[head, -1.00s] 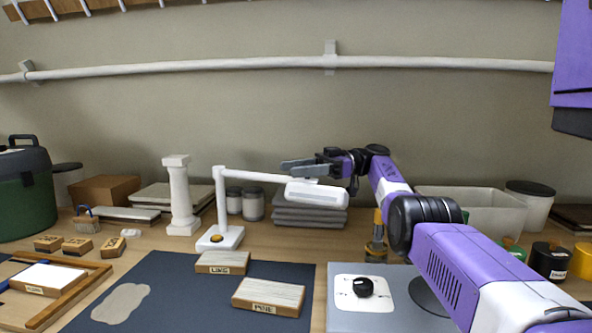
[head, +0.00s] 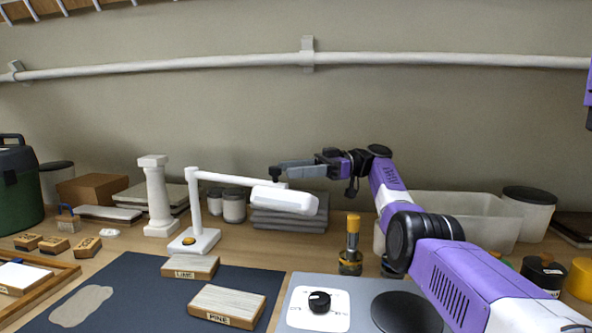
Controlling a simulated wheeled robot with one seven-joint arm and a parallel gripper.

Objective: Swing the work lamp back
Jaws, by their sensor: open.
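The white work lamp (head: 284,201) stands left of centre on a square base (head: 193,240) with an orange button. Its post is upright and its arm reaches to the right, ending in a rounded white head in front of grey folded cloths. My gripper (head: 280,171) reaches in from the right, with its fingers pointing left. It is open and appears just above and behind the lamp head. I cannot tell whether the fingers touch the lamp.
A white column (head: 158,198) stands left of the lamp. A dark mat (head: 139,284) with wooden blocks (head: 226,306) lies in front. A yellow-capped bottle (head: 351,245) and a grey plate with a black knob (head: 319,302) are to the right. Grey cloths (head: 287,222) lie behind the lamp head.

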